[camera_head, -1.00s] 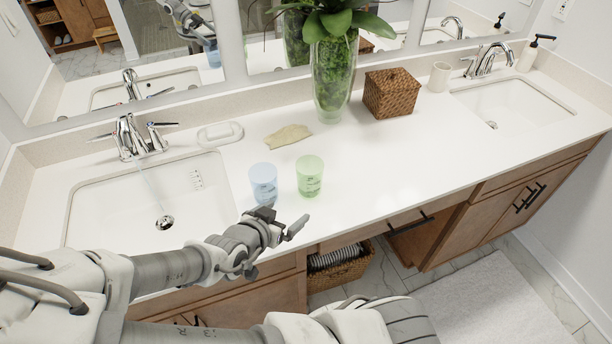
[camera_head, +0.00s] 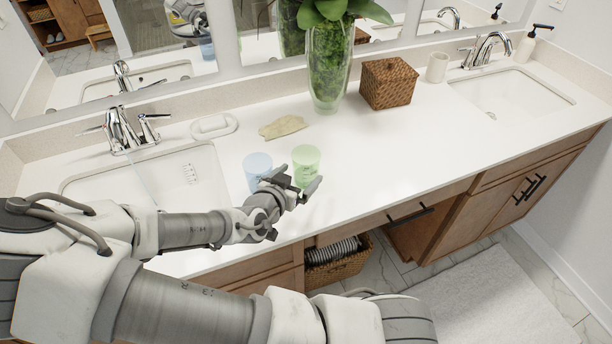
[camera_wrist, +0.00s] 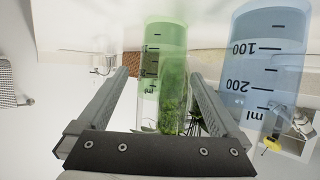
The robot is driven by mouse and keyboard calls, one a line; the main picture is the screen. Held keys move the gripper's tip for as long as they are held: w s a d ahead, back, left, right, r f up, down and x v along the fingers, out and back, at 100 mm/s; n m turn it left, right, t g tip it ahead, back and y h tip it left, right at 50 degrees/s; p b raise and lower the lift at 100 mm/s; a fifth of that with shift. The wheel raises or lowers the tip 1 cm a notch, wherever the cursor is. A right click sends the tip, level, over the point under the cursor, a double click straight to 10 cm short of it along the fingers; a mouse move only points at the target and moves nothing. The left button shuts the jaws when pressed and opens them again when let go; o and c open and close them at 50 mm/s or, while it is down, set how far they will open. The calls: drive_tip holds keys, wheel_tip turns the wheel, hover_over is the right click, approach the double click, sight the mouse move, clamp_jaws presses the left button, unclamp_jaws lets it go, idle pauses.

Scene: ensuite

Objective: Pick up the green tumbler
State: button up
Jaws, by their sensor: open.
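The green tumbler (camera_head: 306,162) is translucent and stands on the white counter, just right of the blue tumbler (camera_head: 257,168). My gripper (camera_head: 293,186) is open at the near side of the green tumbler and covers its lower part in the head view. In the wrist view, the green tumbler (camera_wrist: 166,65) appears between the two spread fingers of my gripper (camera_wrist: 160,75). The blue tumbler (camera_wrist: 258,70) is outside the right finger there. I cannot tell whether a finger touches either tumbler.
A left sink (camera_head: 185,172) lies left of the tumblers. The counter right of the green tumbler is clear.

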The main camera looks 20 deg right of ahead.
drive_tip(key=shift+w+x, duration=0.2)
drive_tip(key=shift+x, duration=4.1)
drive_tip(key=shift+a+r, duration=0.15)
drive_tip(key=c, duration=1.3)
